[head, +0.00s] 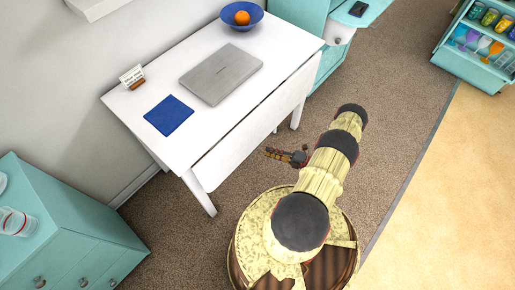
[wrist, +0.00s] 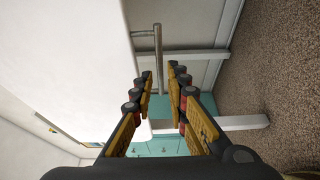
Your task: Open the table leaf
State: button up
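The white table (head: 215,40) stands against the wall. Its leaf (head: 255,125) hangs folded down along the side facing me. My gripper (head: 268,152) is beside the leaf, low and apart from it in the head view. In the wrist view my gripper (wrist: 160,76) is open, with an empty gap between its two fingers. A broad white panel, seemingly the leaf (wrist: 75,70), fills the left of that view. A thin grey rod (wrist: 158,60) shows just beyond the fingertips; I cannot tell how it joins the table.
A closed laptop (head: 221,73), a blue cloth (head: 168,115), a small card sign (head: 132,76) and a blue bowl (head: 235,16) with an orange (head: 242,18) sit on the tabletop. Teal cabinets (head: 75,235) stand at left and behind. Carpet (head: 385,85) right of the table is clear.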

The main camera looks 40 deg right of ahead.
jog(key=shift+b+x, duration=0.75)
jog(key=shift+x, duration=2.8)
jog(key=shift+c, duration=0.5)
grip_shut()
